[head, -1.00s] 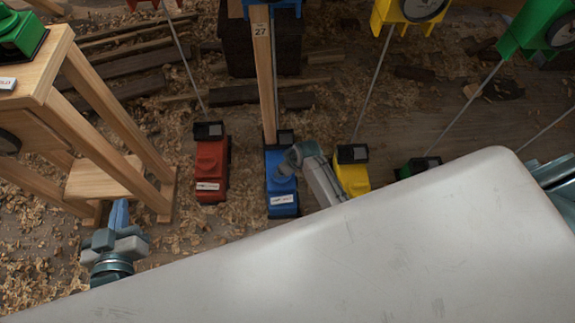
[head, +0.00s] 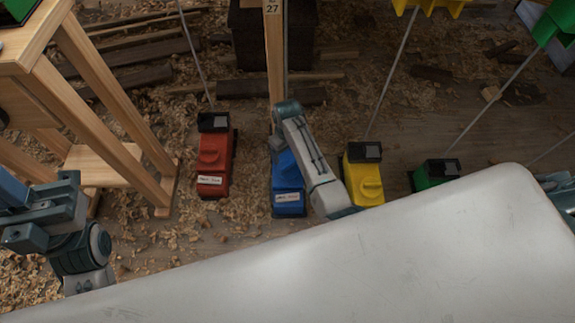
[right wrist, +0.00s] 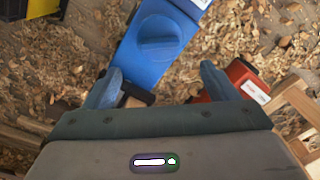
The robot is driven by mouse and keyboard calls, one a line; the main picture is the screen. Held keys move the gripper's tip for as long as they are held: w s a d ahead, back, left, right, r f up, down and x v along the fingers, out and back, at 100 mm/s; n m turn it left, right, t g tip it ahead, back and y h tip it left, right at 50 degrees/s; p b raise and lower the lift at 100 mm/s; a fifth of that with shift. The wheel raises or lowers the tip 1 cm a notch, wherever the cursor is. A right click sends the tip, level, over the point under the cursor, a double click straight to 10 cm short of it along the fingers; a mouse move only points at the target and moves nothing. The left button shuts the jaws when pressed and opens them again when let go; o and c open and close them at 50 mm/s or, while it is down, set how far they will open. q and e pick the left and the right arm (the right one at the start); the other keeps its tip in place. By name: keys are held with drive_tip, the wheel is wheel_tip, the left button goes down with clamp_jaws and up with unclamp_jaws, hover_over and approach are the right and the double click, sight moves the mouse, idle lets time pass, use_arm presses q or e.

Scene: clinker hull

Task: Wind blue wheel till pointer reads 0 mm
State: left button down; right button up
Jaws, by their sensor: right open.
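The blue winding unit (head: 288,192) stands on the floor at the foot of a wooden post. Its blue wheel (right wrist: 158,40), a round knob with a raised ridge, shows from above in the right wrist view. In the head view my right arm partly covers the blue unit, hiding the wheel. The wooden post (head: 274,55) carries a label reading 27. The pointer is not visible. My left gripper (head: 30,212) is at the left edge, its jaws unclear.
A red unit (head: 213,160) stands left of the blue one, a yellow unit (head: 363,182) close on its right, and a green unit (head: 437,173) further right. A wooden stand (head: 110,120) is at left. Thin rods rise from the units. Shavings cover the floor.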

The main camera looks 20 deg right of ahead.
sight(288, 165)
wheel_tip(288, 165, down, 10)
drive_tip(key=b, duration=0.4)
drive_tip(key=shift+r, duration=0.25)
drive_tip(key=c, duration=1)
